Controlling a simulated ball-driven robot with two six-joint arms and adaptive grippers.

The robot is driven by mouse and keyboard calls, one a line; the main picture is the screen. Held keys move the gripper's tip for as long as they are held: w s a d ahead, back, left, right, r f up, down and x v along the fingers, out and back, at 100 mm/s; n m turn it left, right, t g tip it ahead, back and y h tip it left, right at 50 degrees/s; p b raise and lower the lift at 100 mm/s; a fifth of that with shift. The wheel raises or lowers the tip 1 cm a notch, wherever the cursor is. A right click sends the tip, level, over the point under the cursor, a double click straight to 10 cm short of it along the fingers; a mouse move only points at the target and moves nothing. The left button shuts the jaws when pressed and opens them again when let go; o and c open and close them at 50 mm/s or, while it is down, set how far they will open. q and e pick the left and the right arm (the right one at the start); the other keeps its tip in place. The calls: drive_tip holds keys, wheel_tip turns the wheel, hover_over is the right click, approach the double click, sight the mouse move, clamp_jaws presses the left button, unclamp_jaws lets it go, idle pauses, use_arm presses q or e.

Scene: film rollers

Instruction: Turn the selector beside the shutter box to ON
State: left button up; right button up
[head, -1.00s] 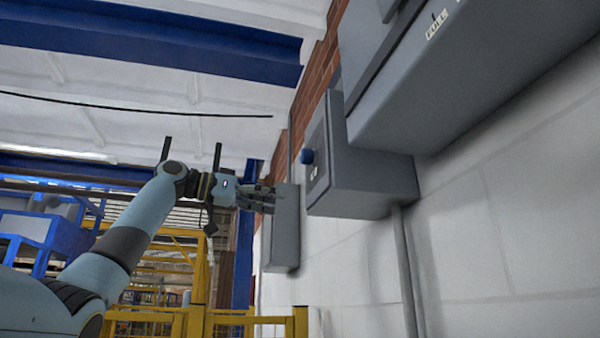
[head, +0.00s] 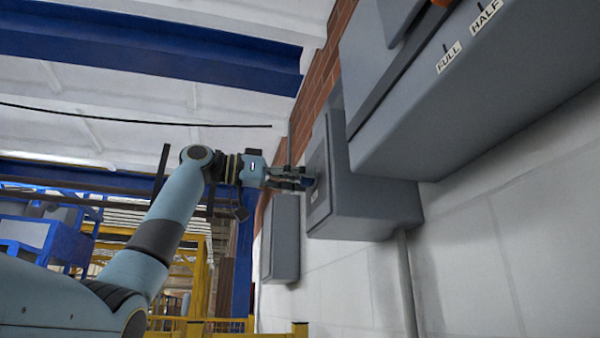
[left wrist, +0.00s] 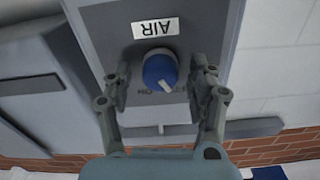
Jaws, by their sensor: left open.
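The selector is a round blue knob (left wrist: 160,71) with a white pointer mark, seen upside down in the left wrist view. The mark points down and slightly right there. An AIR label (left wrist: 155,27) lies above it; small lettering below is partly hidden. The knob sits on the face of a grey box (head: 370,200). My left gripper (head: 303,181) is at that face in the head view, hiding the knob. Its open fingers stand on either side of the knob, with a visible gap each side. My right gripper is not in view.
A larger grey box (head: 455,110) with FULL and HALF labels hangs at the upper right. A narrower grey box (head: 280,240) is on the wall beyond the selector box. A pipe (head: 407,285) runs down the white wall. Yellow railing (head: 225,326) stands low in the background.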

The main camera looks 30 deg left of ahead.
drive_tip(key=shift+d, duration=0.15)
use_arm(q)
drive_tip(key=c, duration=1.1)
drive_tip(key=shift+c, duration=0.2)
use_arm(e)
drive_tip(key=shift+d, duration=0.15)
use_arm(q)
drive_tip(key=shift+m, duration=0.3)
drive_tip(key=m+p, duration=0.1)
drive_tip(key=m, duration=0.8)
drive_tip(key=shift+m, duration=1.2)
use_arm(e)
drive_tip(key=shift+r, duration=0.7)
